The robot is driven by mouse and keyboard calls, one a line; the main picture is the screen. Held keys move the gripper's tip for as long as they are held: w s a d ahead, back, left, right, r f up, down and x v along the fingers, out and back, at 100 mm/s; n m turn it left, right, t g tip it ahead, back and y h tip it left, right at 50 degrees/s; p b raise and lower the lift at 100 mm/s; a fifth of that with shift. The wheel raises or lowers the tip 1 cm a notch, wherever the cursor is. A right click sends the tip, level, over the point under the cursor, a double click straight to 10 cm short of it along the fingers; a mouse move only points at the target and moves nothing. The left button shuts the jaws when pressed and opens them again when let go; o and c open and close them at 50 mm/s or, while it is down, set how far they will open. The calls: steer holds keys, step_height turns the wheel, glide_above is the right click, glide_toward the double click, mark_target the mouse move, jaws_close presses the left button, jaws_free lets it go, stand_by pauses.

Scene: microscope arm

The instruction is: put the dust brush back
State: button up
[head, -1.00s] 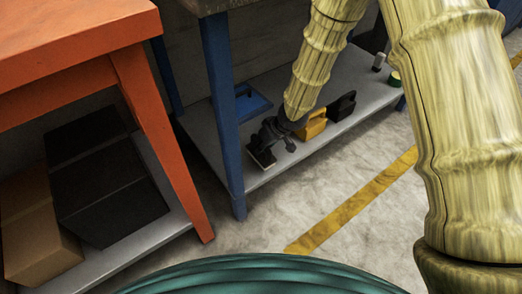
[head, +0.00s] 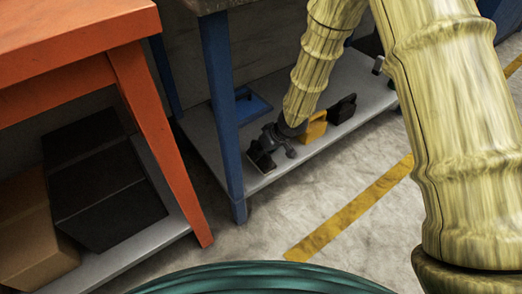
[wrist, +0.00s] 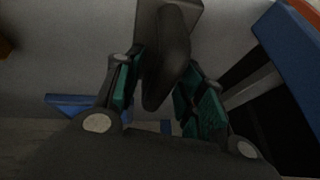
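The dust brush (wrist: 167,62) shows in the wrist view as a dark, rounded handle with a grey block beyond it. My gripper (wrist: 163,77) has its teal finger pads on either side of the handle and appears shut on it. In the head view my gripper (head: 276,146) is low over the grey bottom shelf (head: 222,160) of the blue bench. The brush (head: 261,160) shows there as a dark shape with a pale edge, just left of the fingers. Whether it touches the shelf is unclear.
A blue tray-like piece (head: 252,106) lies behind my gripper. A yellow container (head: 314,127) and a black one (head: 342,109) stand to the right. A blue bench leg (head: 224,110) is close on the left. An orange table (head: 75,45) stands further left.

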steer(key=shift+r, duration=0.1)
steer(key=p+v, duration=0.6)
steer(key=v, duration=0.6)
steer(key=s+d+f+m+g+h, duration=0.1)
steer(key=s+d+f+m, duration=0.15)
steer(key=s+f, duration=0.6)
steer(key=s+d+f+m, duration=0.2)
steer(key=s+d+f, duration=0.2)
steer(key=s+f, duration=0.4)
steer(key=s+d+f+m+g+h, duration=0.1)
steer(key=s+d, duration=0.4)
steer(key=s, duration=0.5)
steer(key=s+d+f+m+g+h, duration=0.1)
steer(key=s+d+f+h, duration=0.1)
steer(key=s+d, duration=0.4)
steer(key=s+f, duration=0.1)
steer(key=s, duration=0.2)
steer(key=shift+s+d+f+h, duration=0.25)
steer(key=shift+s+f+h, duration=0.05)
steer(key=shift+s+h, duration=0.1)
steer(key=shift+m, duration=0.25)
